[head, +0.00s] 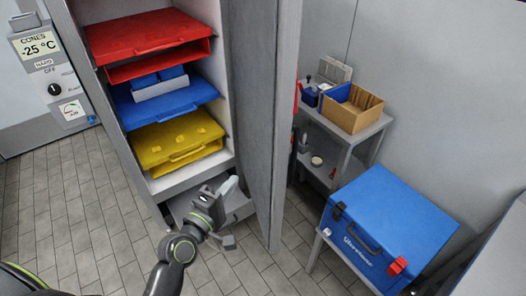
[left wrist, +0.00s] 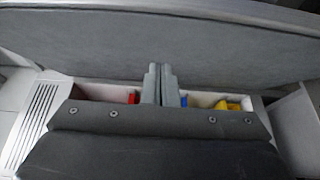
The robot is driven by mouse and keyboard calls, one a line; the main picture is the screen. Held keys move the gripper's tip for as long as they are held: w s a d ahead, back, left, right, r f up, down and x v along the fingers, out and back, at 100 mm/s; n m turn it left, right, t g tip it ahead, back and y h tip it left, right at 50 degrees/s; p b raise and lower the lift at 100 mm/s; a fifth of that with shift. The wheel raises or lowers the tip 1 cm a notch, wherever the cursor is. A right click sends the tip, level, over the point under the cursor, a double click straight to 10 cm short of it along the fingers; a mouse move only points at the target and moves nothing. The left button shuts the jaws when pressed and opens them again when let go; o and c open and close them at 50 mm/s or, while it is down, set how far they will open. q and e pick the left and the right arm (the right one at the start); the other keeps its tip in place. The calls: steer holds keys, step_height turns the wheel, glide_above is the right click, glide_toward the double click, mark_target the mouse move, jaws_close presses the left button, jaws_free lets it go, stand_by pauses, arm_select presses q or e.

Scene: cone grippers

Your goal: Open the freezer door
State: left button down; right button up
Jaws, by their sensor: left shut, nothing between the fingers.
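The freezer (head: 228,75) is the tall cabinet at the upper left in the head view. Its grey door (head: 262,120) stands swung open to the right, so the shelves show. My left gripper (head: 230,186) is shut and empty. It is low in front of the freezer's base, left of the door's inner face; I cannot tell whether it touches anything. In the left wrist view its fingers (left wrist: 160,84) are together, with a grey panel beyond them and small red, blue and yellow parts beside them. My right gripper is out of view.
The freezer holds a red tray (head: 145,33), a blue tray (head: 185,97) and a yellow tray (head: 178,138). Right of the door stand a small shelf with a cardboard box (head: 350,107) and a blue cool box (head: 390,215). The tiled floor at left is clear.

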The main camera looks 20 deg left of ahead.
arm_select(q)
steer(key=p, duration=0.2)
glide_toward(272, 150)
steer(key=w+a, duration=0.2)
steer(key=w, duration=0.2)
steer(key=shift+w+d+f+p, duration=0.1)
steer(key=shift+w+d+p, duration=0.15)
steer(key=shift+w+d, duration=0.4)
steer(key=shift+w+d+f+p, duration=0.15)
steer(key=shift+w+d, duration=0.25)
steer(key=shift+d, duration=0.45)
steer(key=shift+r, duration=0.1)
